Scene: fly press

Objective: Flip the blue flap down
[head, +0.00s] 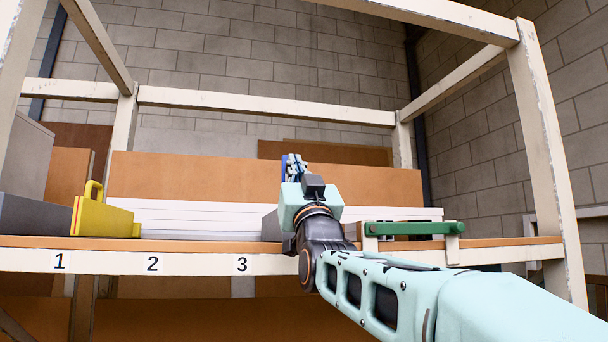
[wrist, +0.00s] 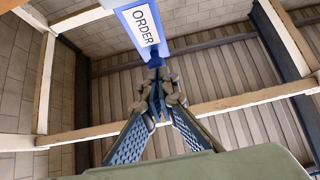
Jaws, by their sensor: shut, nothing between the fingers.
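The blue flap (wrist: 143,25) shows at the top of the wrist view, with a white label reading ORDER on its face. In the head view only a narrow blue strip of it (head: 284,170) shows beside my gripper; the rest is hidden behind my gripper and wrist. My gripper (head: 294,160) is raised above the shelf in front of the orange back board. In the wrist view its fingertips (wrist: 157,84) are together and empty, just below the flap's lower end. I cannot tell whether they touch it.
A shelf (head: 195,262) numbered 1, 2 and 3 runs across. A yellow object with a handle (head: 103,217) stands at left, and a green bar (head: 412,228) sits at right by my arm. Pale frame posts (head: 548,150) and beams surround the space.

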